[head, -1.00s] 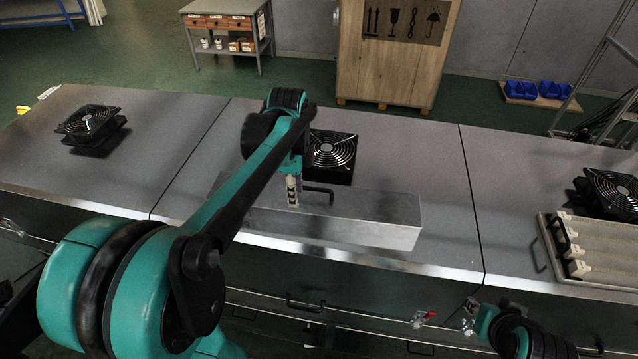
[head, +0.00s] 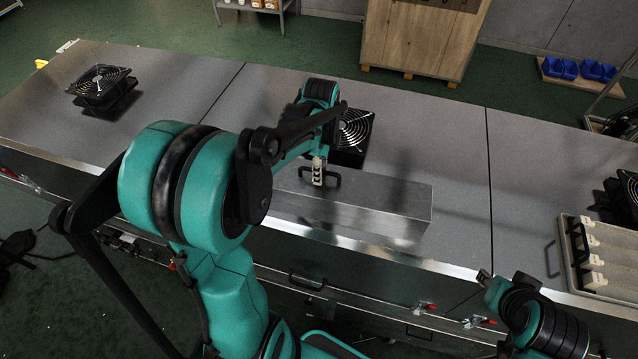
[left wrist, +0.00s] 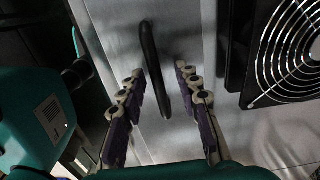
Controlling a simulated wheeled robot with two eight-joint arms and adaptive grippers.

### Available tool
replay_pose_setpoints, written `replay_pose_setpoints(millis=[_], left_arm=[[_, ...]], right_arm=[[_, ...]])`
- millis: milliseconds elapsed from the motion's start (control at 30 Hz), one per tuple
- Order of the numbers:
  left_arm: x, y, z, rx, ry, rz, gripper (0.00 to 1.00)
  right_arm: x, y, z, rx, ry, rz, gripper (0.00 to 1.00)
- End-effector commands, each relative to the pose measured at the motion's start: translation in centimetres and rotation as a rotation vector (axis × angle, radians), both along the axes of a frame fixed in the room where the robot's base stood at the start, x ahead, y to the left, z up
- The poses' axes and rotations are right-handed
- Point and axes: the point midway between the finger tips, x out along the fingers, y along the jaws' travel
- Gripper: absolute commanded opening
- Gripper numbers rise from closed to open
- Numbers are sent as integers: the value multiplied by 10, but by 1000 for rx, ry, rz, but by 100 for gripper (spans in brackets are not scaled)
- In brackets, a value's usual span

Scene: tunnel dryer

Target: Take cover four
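A long bare-metal cover (head: 385,205) with a black bar handle (head: 332,177) lies on the dryer's top, left of the middle seam. I see no number on it.
A black fan (head: 352,132) stands close behind the cover, and it shows in the left wrist view (left wrist: 285,50). Another fan (head: 100,88) stands at the left. A tray with pale strips (head: 567,262) lies at the right. The dryer top between is clear.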

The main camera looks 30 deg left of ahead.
Motion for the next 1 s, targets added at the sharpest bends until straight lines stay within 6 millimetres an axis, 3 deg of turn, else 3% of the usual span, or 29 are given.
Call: replay_pose_setpoints(millis=[233,367,400,833,1000], left_arm=[[0,0,-3,0,0,0,33],[0,0,-3,0,0,0,1],[0,0,-3,0,0,0,0],[0,0,-1,0,0,0,0],[0,0,8,0,0,0,0]], right_arm=[[0,0,0,0,0,0,30],[0,0,0,0,0,0,30],[0,0,0,0,0,0,30],[0,0,0,0,0,0,30],[0,0,-1,0,0,0,30]])
